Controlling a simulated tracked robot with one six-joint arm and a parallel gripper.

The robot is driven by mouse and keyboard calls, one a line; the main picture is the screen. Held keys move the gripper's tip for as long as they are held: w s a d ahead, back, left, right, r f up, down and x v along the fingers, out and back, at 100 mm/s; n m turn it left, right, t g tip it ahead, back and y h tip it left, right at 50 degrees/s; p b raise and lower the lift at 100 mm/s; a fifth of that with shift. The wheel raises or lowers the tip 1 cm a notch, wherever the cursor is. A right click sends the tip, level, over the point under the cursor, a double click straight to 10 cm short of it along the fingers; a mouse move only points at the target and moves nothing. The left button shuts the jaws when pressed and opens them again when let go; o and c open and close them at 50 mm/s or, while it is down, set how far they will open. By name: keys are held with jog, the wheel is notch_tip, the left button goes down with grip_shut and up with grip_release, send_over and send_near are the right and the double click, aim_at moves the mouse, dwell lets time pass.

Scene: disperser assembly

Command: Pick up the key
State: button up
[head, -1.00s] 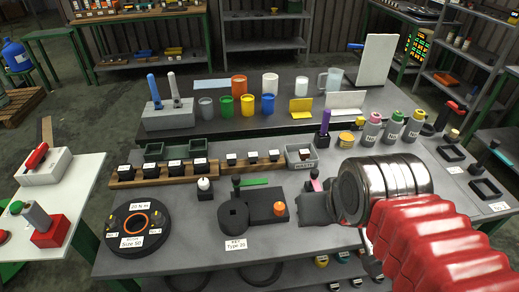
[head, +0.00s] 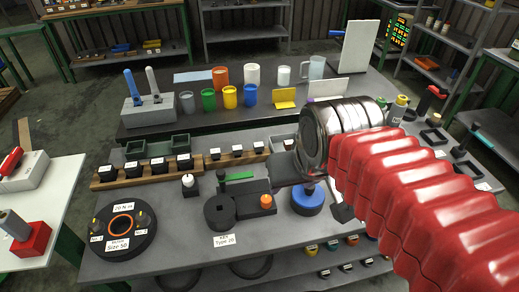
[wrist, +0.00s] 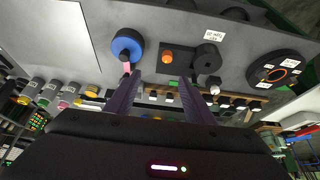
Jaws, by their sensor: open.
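I take the key to be the dark round piece (head: 219,211) joined to a dark flat block (head: 250,197) on the grey table, by a small white label ending in "Type 20". An orange knob (head: 266,201) sits at the block's right end. The round piece also shows in the wrist view (wrist: 208,60). My gripper (head: 285,168) is open, above and to the right of this piece in the head view, apart from it. In the wrist view its two fingers (wrist: 163,82) are spread with nothing between them.
A blue disc (head: 307,199) with a pink upright part (wrist: 127,68) stands right of the block, close to one finger in the wrist view. A small white-topped piece (head: 189,181) stands at the left. Small labelled boxes on a wooden rack (head: 130,177) stand behind.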

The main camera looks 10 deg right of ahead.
jog(key=w+r+g, duration=0.2)
jog(key=w+r, duration=0.1)
jog(key=w, duration=1.4)
jog(key=w+f+g, duration=0.1)
jog(key=w+f, duration=0.2)
jog(key=w, duration=0.4)
jog(key=w+f, duration=0.4)
jog(key=w, duration=0.3)
jog(key=shift+w+f+g, duration=0.25)
jog(key=shift+w+g, duration=0.05)
jog(key=shift+g, duration=0.1)
send_over(259, 144)
jog(key=shift+s+a+f, duration=0.1)
jog(key=shift+s+f, duration=0.1)
jog(key=shift+f, duration=1.95)
jog(key=shift+s+f, duration=0.2)
jog(key=shift+f, duration=1.9)
jog(key=shift+w+f, duration=0.15)
jog(key=shift+f, duration=1.15)
jog(key=shift+w+f, duration=0.1)
jog(key=shift+f, duration=1.2)
